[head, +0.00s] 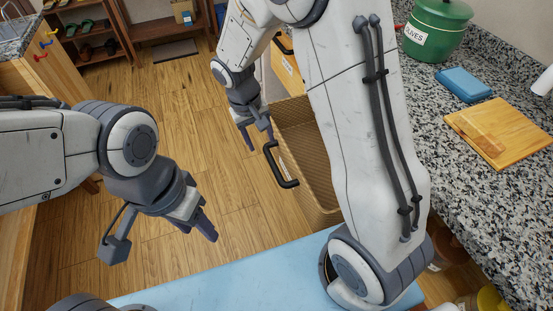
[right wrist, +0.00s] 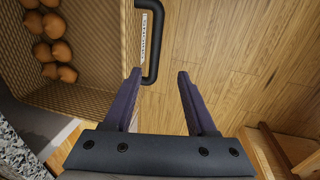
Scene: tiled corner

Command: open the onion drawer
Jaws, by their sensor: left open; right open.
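The onion drawer (head: 302,118) is pulled out, with woven-look inner walls, in the middle of the head view. In the right wrist view the drawer (right wrist: 93,52) holds several brown onions (right wrist: 55,50). Its front carries a label and a black bar handle (head: 276,165), also seen in the right wrist view (right wrist: 154,45). My right gripper (head: 259,140) is open and empty by one end of the handle. That end shows between its fingertips (right wrist: 158,72) in the right wrist view; I cannot tell whether they touch. My left gripper (head: 200,232) is open and empty, left of the drawer.
A speckled counter (head: 440,165) on the right bears a green olives pot (head: 437,30), a blue item (head: 464,84) and a wooden board (head: 497,132). Another handled drawer front (head: 287,66) is beyond the open drawer. Wooden floor (head: 185,100) is clear to the left.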

